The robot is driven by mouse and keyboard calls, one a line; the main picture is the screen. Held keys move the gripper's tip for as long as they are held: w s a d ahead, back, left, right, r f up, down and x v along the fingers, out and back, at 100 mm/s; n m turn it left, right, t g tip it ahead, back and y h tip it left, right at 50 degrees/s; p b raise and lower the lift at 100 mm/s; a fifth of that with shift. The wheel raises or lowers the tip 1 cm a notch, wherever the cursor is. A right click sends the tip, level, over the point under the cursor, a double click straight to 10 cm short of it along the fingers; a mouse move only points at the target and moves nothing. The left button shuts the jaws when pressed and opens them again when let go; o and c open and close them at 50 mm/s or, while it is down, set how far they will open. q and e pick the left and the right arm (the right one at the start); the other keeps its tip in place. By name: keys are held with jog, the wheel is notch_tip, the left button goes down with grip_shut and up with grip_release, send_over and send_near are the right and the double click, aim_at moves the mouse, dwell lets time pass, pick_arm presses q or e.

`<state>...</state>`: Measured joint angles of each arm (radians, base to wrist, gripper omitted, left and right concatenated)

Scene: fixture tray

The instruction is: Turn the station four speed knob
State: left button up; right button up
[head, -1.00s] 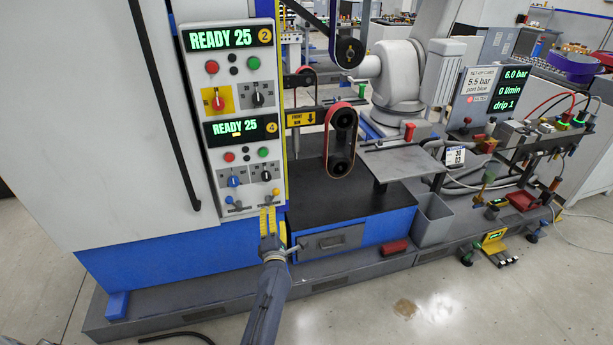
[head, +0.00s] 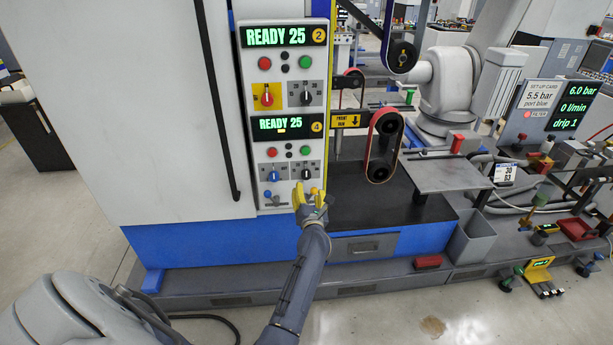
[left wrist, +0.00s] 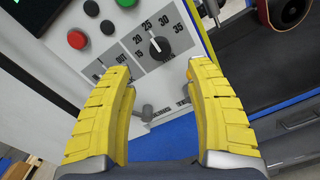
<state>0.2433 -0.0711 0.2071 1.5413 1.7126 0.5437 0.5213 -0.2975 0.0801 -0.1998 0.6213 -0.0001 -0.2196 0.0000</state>
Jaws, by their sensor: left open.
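The station four panel (head: 262,153) is the lower one, marked with a yellow 4, and its display reads READY 25. Its speed knob (head: 306,174) is black with a white pointer mark, at the panel's lower right. In the left wrist view the knob (left wrist: 159,47) sits inside a dial marked 15 to 35; its exact setting is hard to read. My left gripper (head: 309,196) has yellow fingers and is just below the knob in the head view. In the left wrist view the gripper (left wrist: 160,72) is open and empty, with the knob beyond and between its fingertips. My right gripper is not seen.
A blue knob (head: 273,176) is left of the speed knob. Red (head: 271,152) and green (head: 305,150) buttons sit above, and small toggles (head: 268,195) below. The station two panel (head: 285,80) is higher up. A red belt (head: 385,145) and a grey plate (head: 447,175) stand right.

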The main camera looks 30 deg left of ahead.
aim_at(307, 176)
pick_arm(q)
jog(key=x, duration=1)
jog(key=shift+w, duration=0.15)
grip_shut()
jog(key=shift+m, duration=0.3)
jog(key=m, duration=0.3)
jog(key=shift+r+m, duration=0.1)
jog(key=shift+m, duration=1.9)
